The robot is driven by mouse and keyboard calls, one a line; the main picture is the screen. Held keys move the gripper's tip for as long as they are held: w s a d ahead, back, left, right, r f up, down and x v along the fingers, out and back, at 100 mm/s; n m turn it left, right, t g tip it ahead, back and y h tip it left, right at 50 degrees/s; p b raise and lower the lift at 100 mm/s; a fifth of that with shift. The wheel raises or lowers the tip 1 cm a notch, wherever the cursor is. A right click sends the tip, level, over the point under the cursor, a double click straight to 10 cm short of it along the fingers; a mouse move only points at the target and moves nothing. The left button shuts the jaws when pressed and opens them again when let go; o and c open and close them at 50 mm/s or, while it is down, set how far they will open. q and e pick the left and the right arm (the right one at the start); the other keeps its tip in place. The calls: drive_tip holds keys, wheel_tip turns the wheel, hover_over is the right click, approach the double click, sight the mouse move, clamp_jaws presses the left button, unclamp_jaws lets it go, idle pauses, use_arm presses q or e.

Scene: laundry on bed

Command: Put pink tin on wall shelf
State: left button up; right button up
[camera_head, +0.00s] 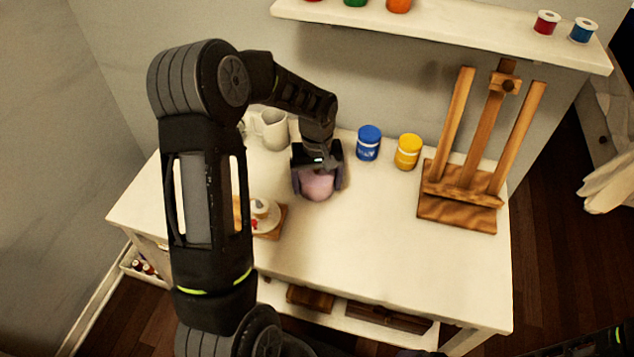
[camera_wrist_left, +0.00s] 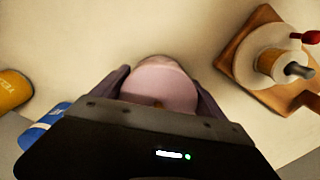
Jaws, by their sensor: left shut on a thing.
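The pink tin (camera_head: 317,186) is between the fingers of my left gripper (camera_head: 318,184) in the head view, over the white table near its back edge. My left gripper is shut on it. In the left wrist view the tin (camera_wrist_left: 162,84) shows its round pink end between the two dark fingers. I cannot tell whether it touches the table. The wall shelf (camera_head: 450,30) is a white board on the back wall, above and to the right of my left gripper. My right gripper is not in view.
A blue jar (camera_head: 368,143) and a yellow jar (camera_head: 408,151) stand right of my left gripper. A wooden easel (camera_head: 470,170) stands farther right on the table (camera_head: 370,260). A white pitcher (camera_head: 272,130) is behind left. Spools (camera_head: 545,23) occupy the shelf's right end; its middle is clear.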

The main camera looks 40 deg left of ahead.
use_arm(q)
drive_tip(key=shift+f, duration=0.2)
drive_tip(key=shift+f, duration=0.25)
drive_tip(key=o, duration=1.3)
drive_tip(key=shift+r, duration=0.1)
drive_tip(key=shift+o, duration=0.2)
wheel_tip(320, 180, up, 12)
drive_tip(key=shift+r, duration=0.15)
